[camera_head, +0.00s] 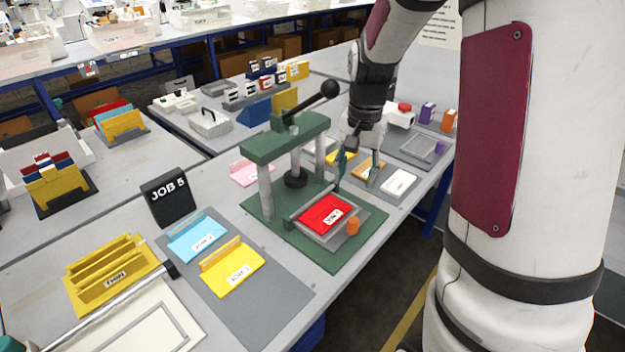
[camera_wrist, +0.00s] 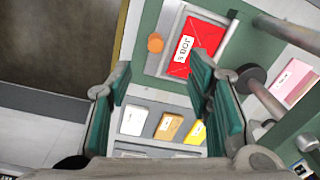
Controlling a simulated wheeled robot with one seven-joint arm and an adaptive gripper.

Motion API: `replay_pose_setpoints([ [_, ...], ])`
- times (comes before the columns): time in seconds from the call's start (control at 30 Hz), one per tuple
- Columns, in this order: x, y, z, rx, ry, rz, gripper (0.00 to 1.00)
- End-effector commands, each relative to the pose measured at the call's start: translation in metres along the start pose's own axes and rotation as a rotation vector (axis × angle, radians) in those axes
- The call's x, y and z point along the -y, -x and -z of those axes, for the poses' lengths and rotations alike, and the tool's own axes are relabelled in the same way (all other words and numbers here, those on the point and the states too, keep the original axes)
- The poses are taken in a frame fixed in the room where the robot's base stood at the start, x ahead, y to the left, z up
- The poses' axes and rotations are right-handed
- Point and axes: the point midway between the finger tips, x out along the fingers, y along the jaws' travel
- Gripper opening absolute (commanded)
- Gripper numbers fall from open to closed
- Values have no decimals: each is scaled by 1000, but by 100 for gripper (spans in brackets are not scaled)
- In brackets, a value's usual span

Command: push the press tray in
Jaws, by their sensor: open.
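The press (camera_head: 283,148) is a green frame with grey posts and a black lever, standing on a green base plate. Its grey press tray (camera_head: 326,238) sticks out at the front, bearing a red card (camera_head: 326,214) and an orange knob (camera_head: 352,226). In the wrist view the tray (camera_wrist: 163,47), the red card marked JOB 5 (camera_wrist: 196,44) and the knob (camera_wrist: 155,43) lie beyond the fingers. My gripper (camera_head: 357,168) is open and empty, above the table behind and right of the tray. Its green finger pads also show in the wrist view (camera_wrist: 160,70), apart from the tray.
A grey mat with white, orange and yellow pieces (camera_head: 398,183) lies below my gripper. Blue (camera_head: 198,239) and yellow (camera_head: 232,272) cards lie on another mat left of the press, near a black JOB 5 sign (camera_head: 170,194). Open floor (camera_wrist: 60,45) lies past the table edge.

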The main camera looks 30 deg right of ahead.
Motion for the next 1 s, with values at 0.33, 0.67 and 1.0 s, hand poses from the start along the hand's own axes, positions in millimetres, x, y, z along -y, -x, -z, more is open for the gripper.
replay_pose_setpoints([
  [0.33,-4,-47,29,32,-104,-39,46],
  [0.67,-6,-96,27,37,-105,-42,46],
  [1.0,-8,-158,25,34,-105,-40,46],
])
